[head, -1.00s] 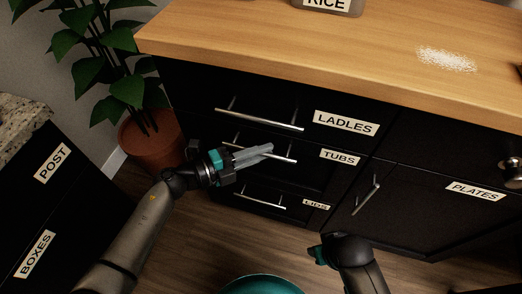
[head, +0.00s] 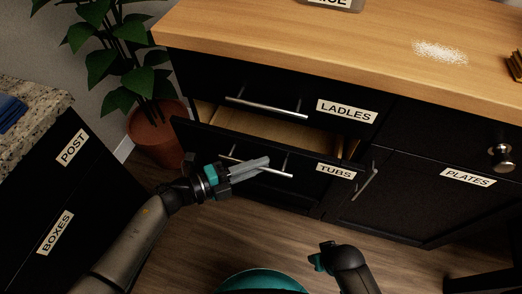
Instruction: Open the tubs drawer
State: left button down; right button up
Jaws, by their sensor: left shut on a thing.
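The tubs drawer (head: 308,165) is the black middle drawer with the TUBS label, below the LADLES drawer. It is pulled out partway, and its light wooden inside (head: 275,127) shows; the visible part looks empty. Its silver bar handle (head: 280,173) is on the front. My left gripper (head: 262,164) is at this handle with its grey fingers shut on it. My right gripper (head: 318,258) is low near the middle, away from the cabinet; its fingertips are not clear.
The LADLES drawer (head: 288,88) above is shut. The PLATES door (head: 430,195) is at the right. A potted plant (head: 157,134) stands left of the cabinet. A counter (head: 28,105) with POST and BOXES labels is at the far left. White grains (head: 440,51) lie on the wooden top.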

pick_arm(q)
jog(key=s+a+p, duration=0.2)
jog(key=s+a, duration=0.1)
jog(key=s, duration=0.6)
jog(key=s+a+p, duration=0.2)
jog(key=s+a, duration=0.1)
jog(key=s, duration=0.6)
pick_arm(e)
jog(key=s+d+f, duration=0.4)
jog(key=s+f, duration=0.2)
jog(key=shift+s+d+h, duration=0.2)
jog(key=shift+h, duration=0.1)
pick_arm(q)
jog(key=c, duration=0.9)
grip_release()
jog(key=p+v, duration=0.1)
jog(key=v, duration=1.4)
jog(key=shift+s, duration=0.1)
pick_arm(e)
jog(key=s+d, duration=0.2)
jog(key=shift+s+f, duration=0.3)
jog(key=shift+s, duration=0.1)
